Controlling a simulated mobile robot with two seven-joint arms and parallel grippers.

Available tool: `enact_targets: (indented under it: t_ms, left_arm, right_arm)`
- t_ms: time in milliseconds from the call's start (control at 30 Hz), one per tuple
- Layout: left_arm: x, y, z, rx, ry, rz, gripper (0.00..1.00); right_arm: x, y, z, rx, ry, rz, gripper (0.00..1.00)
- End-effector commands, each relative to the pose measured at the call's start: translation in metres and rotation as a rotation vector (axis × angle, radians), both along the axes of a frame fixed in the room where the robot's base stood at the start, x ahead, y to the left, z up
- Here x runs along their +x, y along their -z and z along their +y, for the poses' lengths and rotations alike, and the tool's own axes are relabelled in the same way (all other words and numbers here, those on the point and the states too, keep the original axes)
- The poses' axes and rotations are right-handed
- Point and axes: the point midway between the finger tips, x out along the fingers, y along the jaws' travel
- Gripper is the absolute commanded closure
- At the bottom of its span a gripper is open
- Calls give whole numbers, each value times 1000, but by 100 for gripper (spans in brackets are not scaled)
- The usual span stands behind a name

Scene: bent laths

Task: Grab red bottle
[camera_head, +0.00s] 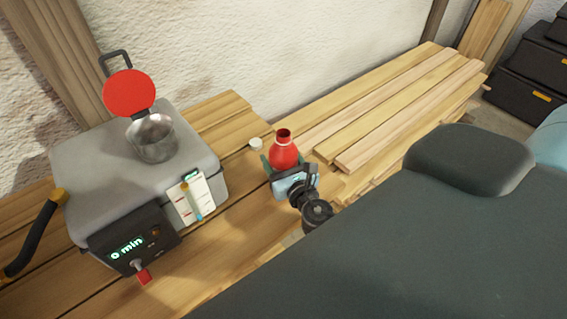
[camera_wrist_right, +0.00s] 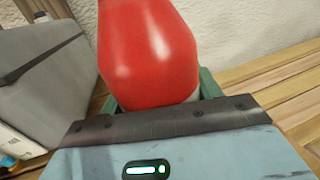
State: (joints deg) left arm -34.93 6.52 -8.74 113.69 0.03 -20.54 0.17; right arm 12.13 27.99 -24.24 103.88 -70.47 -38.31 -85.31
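The red bottle (camera_head: 284,154) stands upright on the wooden bench beside the grey steam box, its neck open at the top. My right gripper (camera_head: 283,165) is at the bottle, with its green fingers on either side of the lower body. In the right wrist view the bottle (camera_wrist_right: 150,50) fills the space between the fingers (camera_wrist_right: 158,95). I cannot tell whether the fingers press on it or only stand around it. The bottle's bottom is hidden by the gripper body. My left gripper is not in view.
The grey box (camera_head: 70,165) with a metal cup (camera_head: 152,140) and a raised red lid (camera_head: 129,93) stands left of the bottle. A small white cap (camera_head: 256,144) lies behind it. Wooden laths (camera_head: 400,105) lie to the right, with black cases (camera_head: 530,72) beyond.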

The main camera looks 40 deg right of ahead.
Motion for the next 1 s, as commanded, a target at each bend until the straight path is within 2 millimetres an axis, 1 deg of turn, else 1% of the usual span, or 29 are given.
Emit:
enact_targets:
  t_ms: [33, 167, 200, 467, 667, 767, 1000]
  left_arm:
    - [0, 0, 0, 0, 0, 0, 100]
    - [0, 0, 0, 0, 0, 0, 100]
    - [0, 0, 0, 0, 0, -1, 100]
    - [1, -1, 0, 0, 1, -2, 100]
    - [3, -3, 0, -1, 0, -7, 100]
    - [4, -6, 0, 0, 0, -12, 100]
    - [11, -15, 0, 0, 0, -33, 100]
  right_arm:
    - [0, 0, 0, 0, 0, 0, 44]
    - [0, 0, 0, 0, 0, 0, 61]
    - [0, 0, 0, 0, 0, -1, 64]
    - [0, -1, 0, 0, 0, -1, 64]
    - [0, -6, 0, 0, 0, -3, 64]
    - [0, -11, 0, 0, 0, -3, 64]
    - [1, -31, 0, 1, 0, -7, 64]
